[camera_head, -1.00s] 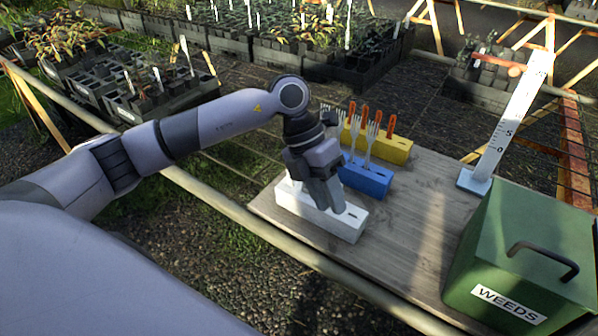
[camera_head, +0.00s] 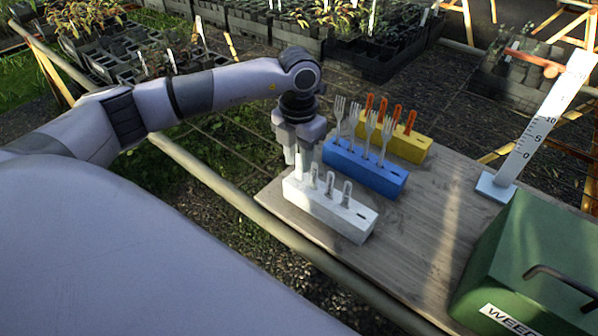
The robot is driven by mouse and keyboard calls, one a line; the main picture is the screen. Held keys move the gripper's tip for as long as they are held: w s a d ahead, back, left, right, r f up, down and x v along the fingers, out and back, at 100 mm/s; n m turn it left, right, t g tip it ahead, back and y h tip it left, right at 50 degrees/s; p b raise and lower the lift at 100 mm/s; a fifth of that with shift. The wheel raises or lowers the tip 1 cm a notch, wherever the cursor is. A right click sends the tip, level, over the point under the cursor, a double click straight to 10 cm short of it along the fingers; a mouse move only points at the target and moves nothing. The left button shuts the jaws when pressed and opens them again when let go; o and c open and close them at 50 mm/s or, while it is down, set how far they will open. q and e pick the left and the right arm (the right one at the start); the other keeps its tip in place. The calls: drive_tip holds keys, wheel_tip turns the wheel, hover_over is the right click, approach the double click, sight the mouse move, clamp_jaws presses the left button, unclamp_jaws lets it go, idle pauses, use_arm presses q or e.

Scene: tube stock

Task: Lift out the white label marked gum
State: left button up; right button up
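A white block (camera_head: 325,210) at the near left of the wooden table holds a row of upright white labels, such as this one (camera_head: 330,183). Their lettering is too small to read, so I cannot tell which is marked gum. My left gripper (camera_head: 299,164) points down at the left end of this row, with its fingers at the leftmost label. Whether it is closed on that label is not clear. The block's right-end slot (camera_head: 362,214) looks empty. My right gripper is not in view.
Behind stand a blue block (camera_head: 370,180) with several white forks and a yellow block (camera_head: 412,150) with several orange-topped pieces. A green WEEDS box (camera_head: 530,255) and a tall white scale (camera_head: 535,125) stand at the right. The table's middle (camera_head: 425,235) is clear.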

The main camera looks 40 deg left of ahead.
use_arm(q)
drive_tip(key=shift+f, duration=0.1)
clamp_jaws()
